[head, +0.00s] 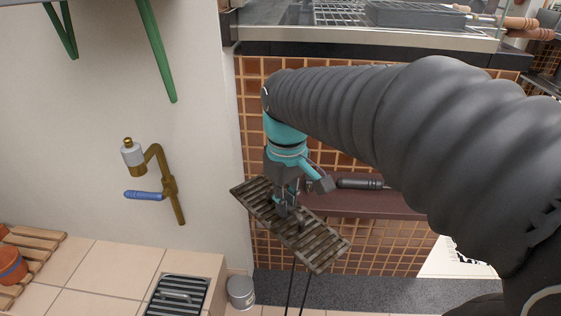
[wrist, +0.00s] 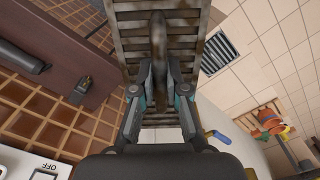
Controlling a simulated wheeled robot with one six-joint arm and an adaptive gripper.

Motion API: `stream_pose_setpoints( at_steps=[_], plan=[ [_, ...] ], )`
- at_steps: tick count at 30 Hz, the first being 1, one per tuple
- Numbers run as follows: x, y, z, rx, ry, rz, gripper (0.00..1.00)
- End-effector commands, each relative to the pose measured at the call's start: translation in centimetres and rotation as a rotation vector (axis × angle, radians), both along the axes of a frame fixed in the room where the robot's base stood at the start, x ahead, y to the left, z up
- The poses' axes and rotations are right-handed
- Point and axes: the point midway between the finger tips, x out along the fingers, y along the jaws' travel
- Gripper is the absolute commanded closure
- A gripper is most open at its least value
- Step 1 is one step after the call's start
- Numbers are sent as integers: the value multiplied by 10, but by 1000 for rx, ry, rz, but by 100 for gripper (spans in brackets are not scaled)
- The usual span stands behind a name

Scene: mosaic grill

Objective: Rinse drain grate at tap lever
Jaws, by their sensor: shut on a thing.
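My gripper (head: 285,208) is shut on the handle in the middle of a slatted, dirty-looking drain grate (head: 320,246). The grate hangs tilted in the air, in front of the tiled grill base. In the wrist view the grate (wrist: 130,38) lies straight ahead of my gripper (wrist: 160,72), with brown stains on its slats. The wall tap (head: 168,186) is to the left of the grate, apart from it. Its blue lever (head: 144,195) points left. The lever also shows at the lower right of the wrist view (wrist: 217,136).
A floor drain with dark bars (head: 178,296) sits in the tiled ledge below the tap. A small metal tin (head: 241,291) stands beside the ledge. A dark red shelf (head: 350,203) with a black-handled tool is behind the grate. Green brackets (head: 157,50) are on the wall above.

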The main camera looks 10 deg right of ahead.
Motion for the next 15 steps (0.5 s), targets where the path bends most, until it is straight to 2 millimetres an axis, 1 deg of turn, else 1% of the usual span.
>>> stream_pose_setpoints(
  at_steps=[1,3,9,15],
  plan=[
    [12,-4,1,0,0,-3,100],
    [26,-9,1,0,0,-4,100],
    [66,-22,1,0,0,-3,100],
    [100,-33,1,0,-1,-3,100]
  ],
)
